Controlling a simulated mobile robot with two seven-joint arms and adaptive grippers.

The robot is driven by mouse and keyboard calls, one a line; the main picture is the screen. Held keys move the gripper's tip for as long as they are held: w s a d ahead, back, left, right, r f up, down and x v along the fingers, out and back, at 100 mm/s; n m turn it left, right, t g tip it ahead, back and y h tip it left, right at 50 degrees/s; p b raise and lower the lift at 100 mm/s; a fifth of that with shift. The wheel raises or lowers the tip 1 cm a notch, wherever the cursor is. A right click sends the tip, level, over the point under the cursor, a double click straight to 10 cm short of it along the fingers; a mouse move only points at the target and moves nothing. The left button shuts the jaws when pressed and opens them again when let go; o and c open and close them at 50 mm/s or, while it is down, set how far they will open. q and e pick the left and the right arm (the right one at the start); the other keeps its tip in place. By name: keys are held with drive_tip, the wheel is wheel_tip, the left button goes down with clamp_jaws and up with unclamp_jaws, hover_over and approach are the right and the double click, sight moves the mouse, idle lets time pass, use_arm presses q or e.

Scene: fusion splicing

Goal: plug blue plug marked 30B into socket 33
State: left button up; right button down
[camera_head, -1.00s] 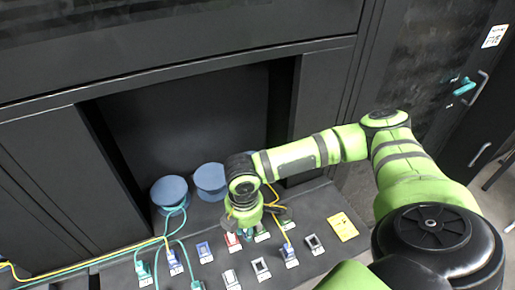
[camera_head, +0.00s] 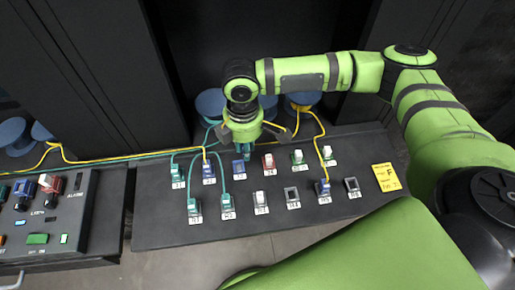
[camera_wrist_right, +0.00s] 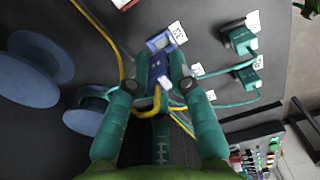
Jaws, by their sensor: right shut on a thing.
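In the head view, the blue socket marked 33 (camera_head: 239,170) is in the back row of the sloped panel, left of a red-and-white one. My right gripper (camera_head: 244,150) points down just above it. In the wrist view, its teal fingers (camera_wrist_right: 160,75) are shut on a blue plug (camera_wrist_right: 156,70) with a yellow cable. The blue socket 33 (camera_wrist_right: 160,41) and its white label lie right past the plug's end. I cannot tell whether plug and socket touch. The plug's 30B marking is not readable. My left gripper is out of view.
A blue plug with a yellow cable (camera_head: 208,172) sits left of socket 33; the red-and-white socket (camera_head: 269,163) is on the right. Teal plugs (camera_head: 194,208) fill front-left sockets. Blue spools (camera_head: 210,103) stand behind. A control box (camera_head: 85,235) is at the left.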

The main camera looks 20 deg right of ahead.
drive_tip(key=shift+w+a+f+b, duration=0.2)
drive_tip(key=shift+a+f+b, duration=0.15)
drive_tip(key=shift+f, duration=0.7)
drive_tip(key=shift+w+a+f+b, duration=0.3)
drive_tip(key=shift+f+b, duration=0.1)
drive_tip(key=shift+f, duration=0.65)
drive_tip(key=shift+w+a+f+b, duration=0.15)
drive_tip(key=shift+a+f+b, duration=0.2)
drive_tip(key=shift+f, duration=0.7)
drive_tip(key=shift+p, duration=0.55)
drive_tip(key=shift+r, duration=0.1)
drive_tip(key=shift+p, duration=0.5)
drive_tip(key=shift+p, duration=0.5)
drive_tip(key=shift+f, duration=0.6)
